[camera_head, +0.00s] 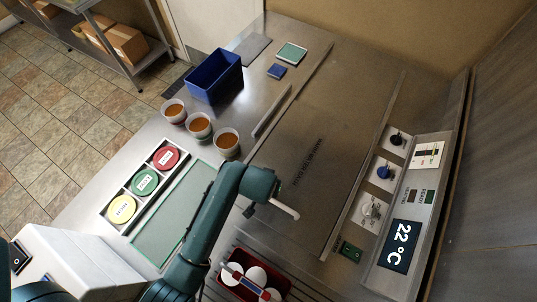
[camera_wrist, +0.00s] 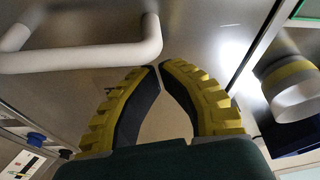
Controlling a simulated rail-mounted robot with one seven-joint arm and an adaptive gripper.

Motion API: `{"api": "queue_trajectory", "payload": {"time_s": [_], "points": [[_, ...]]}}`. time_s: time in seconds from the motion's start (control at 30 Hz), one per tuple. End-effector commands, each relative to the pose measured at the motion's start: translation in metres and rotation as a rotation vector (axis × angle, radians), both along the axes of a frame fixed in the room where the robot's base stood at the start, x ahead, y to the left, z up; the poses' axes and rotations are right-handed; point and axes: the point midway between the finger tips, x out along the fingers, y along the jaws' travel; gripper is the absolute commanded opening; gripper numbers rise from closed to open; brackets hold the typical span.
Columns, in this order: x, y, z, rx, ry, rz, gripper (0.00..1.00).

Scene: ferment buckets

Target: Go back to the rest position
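My gripper (camera_wrist: 158,68) shows in the wrist view with its two yellow, dark-lined fingers bowed and their tips together. No object is held between them. In the head view my teal arm reaches up from the bottom over the steel worktop, and the gripper itself is mostly hidden there. A white bar handle (camera_head: 285,208) lies just right of the arm's end. It also shows in the wrist view (camera_wrist: 85,55), left of the fingertips and apart from them.
Three cups (camera_head: 199,125) with orange-brown contents stand beside a blue bin (camera_head: 214,76). Red, green and yellow discs (camera_head: 145,181) sit in a tray. A red container (camera_head: 237,287) is at the bottom. A control panel (camera_head: 401,245) reads 22 °C at right.

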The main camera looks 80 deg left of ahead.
Motion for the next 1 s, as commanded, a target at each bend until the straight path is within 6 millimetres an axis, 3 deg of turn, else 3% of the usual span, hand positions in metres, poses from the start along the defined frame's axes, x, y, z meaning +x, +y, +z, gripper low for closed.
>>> {"api": "queue_trajectory", "payload": {"time_s": [0.07, 0.2, 0.4, 0.57, 0.83, 0.93, 1.0], "points": [[0.007, 0.014, 0.006, 0.013, -0.008, -0.002, 0.00], [0.000, 0.000, 0.045, 0.017, -0.011, -0.002, 0.00], [-0.005, -0.012, 0.086, 0.017, -0.011, -0.002, 0.00], [-0.007, -0.016, 0.099, 0.016, -0.009, -0.001, 0.00], [-0.007, -0.016, 0.100, 0.016, -0.010, -0.001, 0.00], [0.011, -0.026, 0.106, 0.029, -0.020, -0.059, 0.00], [0.045, -0.040, 0.116, 0.057, -0.044, -0.159, 0.00]]}}
